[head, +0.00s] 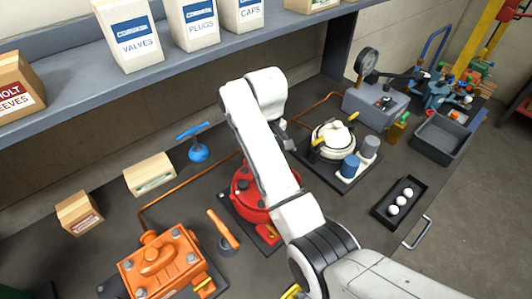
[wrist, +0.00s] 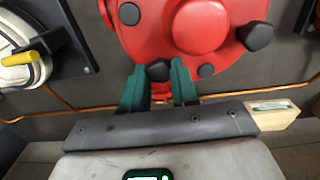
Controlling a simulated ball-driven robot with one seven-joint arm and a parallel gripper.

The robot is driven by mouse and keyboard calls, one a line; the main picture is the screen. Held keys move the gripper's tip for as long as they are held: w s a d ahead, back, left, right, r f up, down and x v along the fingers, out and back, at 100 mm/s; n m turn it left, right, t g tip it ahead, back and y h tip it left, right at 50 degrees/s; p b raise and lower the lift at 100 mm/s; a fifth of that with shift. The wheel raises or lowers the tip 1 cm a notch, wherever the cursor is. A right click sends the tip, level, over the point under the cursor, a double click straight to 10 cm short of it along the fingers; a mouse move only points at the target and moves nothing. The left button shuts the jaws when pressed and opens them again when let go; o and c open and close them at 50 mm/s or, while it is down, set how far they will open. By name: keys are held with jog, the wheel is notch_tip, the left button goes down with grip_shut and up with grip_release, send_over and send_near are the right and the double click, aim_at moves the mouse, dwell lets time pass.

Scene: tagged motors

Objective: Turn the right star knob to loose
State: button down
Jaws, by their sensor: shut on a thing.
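The red motor (head: 242,184) stands mid-bench in the head view, largely covered by my arm. In the wrist view its red round body (wrist: 200,28) fills the top, with dark knobs around its edge. My gripper (wrist: 160,78) has its two green fingers on either side of a small black knob (wrist: 159,69) at the motor's rim, and is shut on it. A larger black knob (wrist: 256,37) at the right and another dark one (wrist: 129,13) at the upper left are clear of the fingers. In the head view, the gripped knob and the fingertips are hidden behind my arm.
The white motor (head: 334,139) stands right of the red one, the orange motor (head: 160,265) at front left. A copper pipe (wrist: 62,113) runs behind. The shelf (head: 170,68) with boxes overhangs the back. A blue-handled valve (head: 197,152) and wooden boxes stand left.

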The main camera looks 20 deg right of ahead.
jog(key=n, duration=0.4)
jog(key=shift+s+f, duration=0.15)
jog(key=shift+f, duration=0.15)
jog(key=shift+n, duration=1.9)
jog(key=c, duration=1.3)
grip_release()
jog(key=o, duration=0.5)
jog(key=shift+r, duration=0.15)
jog(key=shift+c, duration=0.2)
jog(key=shift+w+r, duration=0.2)
jog(key=shift+w, duration=0.05)
